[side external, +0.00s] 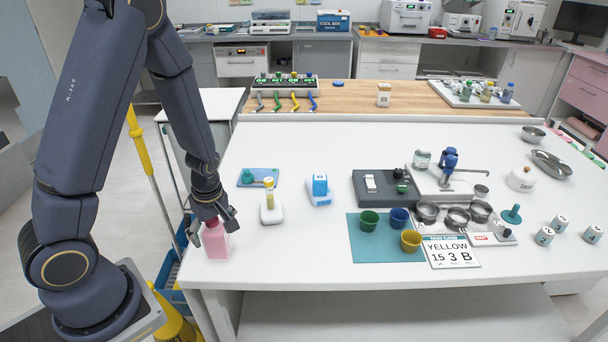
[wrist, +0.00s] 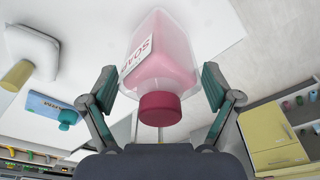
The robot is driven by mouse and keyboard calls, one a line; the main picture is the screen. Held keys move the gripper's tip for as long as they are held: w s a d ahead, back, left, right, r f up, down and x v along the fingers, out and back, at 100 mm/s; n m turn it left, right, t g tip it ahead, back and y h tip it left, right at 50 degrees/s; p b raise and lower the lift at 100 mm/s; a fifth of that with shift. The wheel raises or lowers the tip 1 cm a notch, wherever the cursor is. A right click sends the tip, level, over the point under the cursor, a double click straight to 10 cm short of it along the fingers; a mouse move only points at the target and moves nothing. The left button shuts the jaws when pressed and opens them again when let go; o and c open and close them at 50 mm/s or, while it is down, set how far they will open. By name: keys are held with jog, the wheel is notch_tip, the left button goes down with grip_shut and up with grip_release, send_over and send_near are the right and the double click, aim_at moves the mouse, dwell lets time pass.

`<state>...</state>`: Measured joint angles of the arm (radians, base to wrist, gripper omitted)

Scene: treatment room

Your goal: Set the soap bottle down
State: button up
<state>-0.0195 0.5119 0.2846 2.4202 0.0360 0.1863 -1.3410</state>
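The soap bottle (side external: 216,246) is pink with a darker red cap. It stands upright on the white table (side external: 300,262) near its front left corner. In the wrist view the bottle (wrist: 165,55) shows part of a "SOAP" label, with its cap toward the camera. My gripper (side external: 213,232) is over the bottle, pointing down, with one finger on each side of its upper part. The wrist view shows the fingers (wrist: 160,85) spread, with narrow gaps to the bottle, so the gripper looks open.
A blue-and-white box (side external: 320,188) is further right. A teal mat (side external: 372,250) holds colored cups. The table between bottle and mat is clear.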

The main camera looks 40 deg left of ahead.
jog(key=shift+o, duration=0.6)
jog(key=shift+r, duration=0.45)
jog(key=r, duration=0.3)
jog(key=d+r, duration=0.1)
jog(key=r, duration=0.3)
jog(key=d+r, duration=0.1)
jog(key=r, duration=0.3)
jog(key=shift+r, duration=0.15)
jog(key=s+d+r+m+t+h, duration=0.1)
jog(key=s+d+r+m+t, duration=0.1)
jog(key=r+m, duration=0.5)
jog(key=s+d+r+m+t, duration=0.3)
jog(key=d+r+m, duration=0.3)
jog(key=m, duration=0.5)
jog(key=shift+s+d+r+t+h, duration=0.3)
jog(key=shift+s+r+h, duration=0.1)
jog(key=shift+s+r, duration=0.2)
